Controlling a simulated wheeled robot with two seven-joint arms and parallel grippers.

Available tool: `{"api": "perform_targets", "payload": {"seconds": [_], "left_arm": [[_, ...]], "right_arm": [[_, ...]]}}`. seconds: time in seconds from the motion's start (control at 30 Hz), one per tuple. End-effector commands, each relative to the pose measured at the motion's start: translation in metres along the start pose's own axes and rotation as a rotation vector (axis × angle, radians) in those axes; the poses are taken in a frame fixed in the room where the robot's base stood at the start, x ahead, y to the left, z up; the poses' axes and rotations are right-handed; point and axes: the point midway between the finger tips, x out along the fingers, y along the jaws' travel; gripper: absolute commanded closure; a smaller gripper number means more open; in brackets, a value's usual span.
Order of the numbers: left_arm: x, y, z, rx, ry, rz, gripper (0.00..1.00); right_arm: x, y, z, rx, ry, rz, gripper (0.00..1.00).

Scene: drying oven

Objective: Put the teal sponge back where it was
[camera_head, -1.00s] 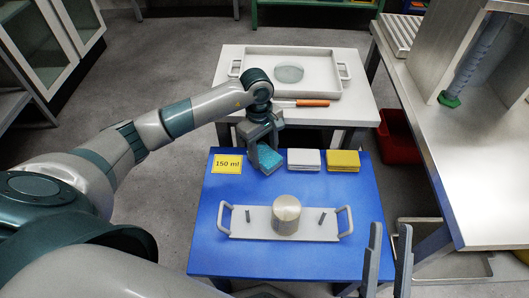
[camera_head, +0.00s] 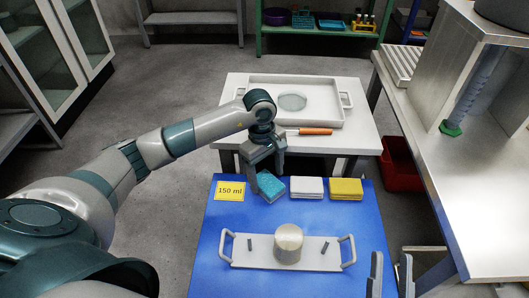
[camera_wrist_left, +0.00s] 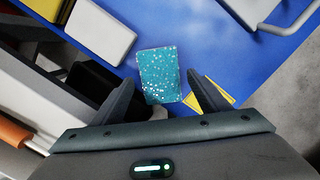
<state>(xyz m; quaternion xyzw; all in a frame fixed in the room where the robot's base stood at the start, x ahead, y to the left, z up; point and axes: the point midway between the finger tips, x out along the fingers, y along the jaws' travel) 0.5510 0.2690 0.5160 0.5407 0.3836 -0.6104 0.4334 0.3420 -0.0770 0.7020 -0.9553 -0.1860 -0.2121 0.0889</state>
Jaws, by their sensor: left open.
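The teal sponge (camera_head: 271,187) lies on the blue table, left of the white sponge and turned slightly relative to it. It also shows speckled in the left wrist view (camera_wrist_left: 160,72), in front of the open jaws. My left gripper (camera_head: 267,180) is open just above and behind the sponge, its two fingers spread apart. No grip on the sponge shows. My right gripper (camera_head: 391,262) shows only as two parted, empty fingers at the lower right, over the blue table's edge.
The white sponge (camera_head: 309,188) and yellow sponge (camera_head: 346,189) lie to the right. A yellow "150 ml" label (camera_head: 230,191) lies to the left. In front, a handled plate (camera_head: 318,252) bears a metal cylinder (camera_head: 288,243).

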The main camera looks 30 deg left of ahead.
Motion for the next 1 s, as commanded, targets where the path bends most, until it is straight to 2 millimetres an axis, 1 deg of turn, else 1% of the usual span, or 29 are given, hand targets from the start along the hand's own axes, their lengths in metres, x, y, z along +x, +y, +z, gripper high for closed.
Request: {"api": "perform_targets", "payload": {"seconds": [0.03, 0.3, 0.4, 0.5, 0.6, 0.7, 1.0], "left_arm": [[-0.011, 0.001, -0.001, 0.0, 0.002, 0.002, 0.31], [-0.06, 0.001, -0.001, -0.001, 0.003, 0.003, 0.31], [-0.075, 0.001, -0.001, 0.0, 0.002, 0.002, 0.31], [-0.086, 0.001, 0.0, -0.001, 0.001, 0.001, 0.31], [-0.093, 0.0, 0.0, -0.001, 0.001, 0.001, 0.31], [-0.096, 0.0, 0.0, -0.001, 0.001, -0.001, 0.31], [-0.096, 0.0, 0.0, -0.001, 0.0, -0.001, 0.31]], "right_arm": [[0.002, 0.001, 0.003, -0.001, -0.022, 0.002, 0.69], [0.003, 0.009, 0.028, 0.001, -0.159, 0.012, 0.69], [0.002, 0.011, 0.036, 0.002, -0.201, 0.015, 0.69], [0.001, 0.013, 0.042, 0.003, -0.23, 0.018, 0.69], [0.0, 0.014, 0.045, 0.003, -0.249, 0.02, 0.69], [0.0, 0.014, 0.047, 0.004, -0.257, 0.02, 0.69], [0.0, 0.015, 0.047, 0.004, -0.258, 0.02, 0.69]]}}
